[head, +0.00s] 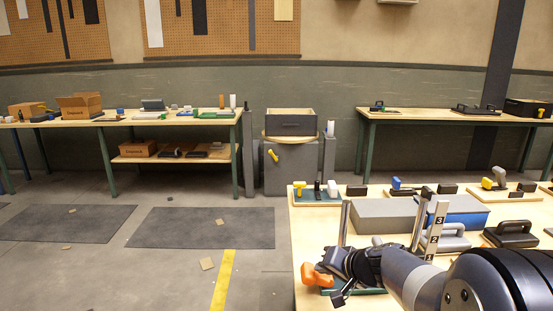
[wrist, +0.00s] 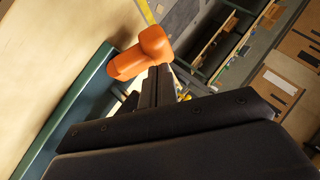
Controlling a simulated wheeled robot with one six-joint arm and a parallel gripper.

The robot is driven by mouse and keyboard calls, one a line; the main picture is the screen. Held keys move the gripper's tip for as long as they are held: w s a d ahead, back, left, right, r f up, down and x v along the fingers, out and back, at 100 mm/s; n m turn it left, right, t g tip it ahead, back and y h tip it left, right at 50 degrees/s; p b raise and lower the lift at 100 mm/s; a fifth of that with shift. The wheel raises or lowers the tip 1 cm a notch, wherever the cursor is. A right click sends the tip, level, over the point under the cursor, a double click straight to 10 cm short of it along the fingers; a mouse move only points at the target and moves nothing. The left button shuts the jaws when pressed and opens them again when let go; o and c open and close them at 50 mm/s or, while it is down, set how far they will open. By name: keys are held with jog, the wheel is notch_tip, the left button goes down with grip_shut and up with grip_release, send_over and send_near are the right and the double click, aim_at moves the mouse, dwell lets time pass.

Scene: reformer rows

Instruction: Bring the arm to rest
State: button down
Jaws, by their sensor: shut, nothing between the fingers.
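My gripper (head: 335,268) is at the near left edge of the close wooden table, low over a green-edged base (head: 352,291). In the wrist view my gripper (wrist: 155,82) shows dark fingers shut, with nothing seen between them. An orange handle (head: 314,276) stands right at the fingertips; in the wrist view the orange handle (wrist: 143,56) is just beyond them. I cannot tell whether they touch. My forearm reaches in from the lower right and hides part of the table.
A grey block (head: 385,216) and a blue block (head: 458,212) lie behind my gripper. A post with number labels (head: 435,228) stands close behind my arm. A tray with small levers (head: 315,196) sits at the table's far left corner. Open floor (head: 150,275) lies left.

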jog(key=d+y, duration=0.1)
jog(key=d+m+t+y, duration=0.1)
jog(key=d+m+y, duration=0.1)
jog(key=shift+w+d+r+t, duration=0.1)
jog(key=shift+w+r+t, duration=0.2)
jog(key=shift+r+t, duration=0.1)
dwell(0.5)
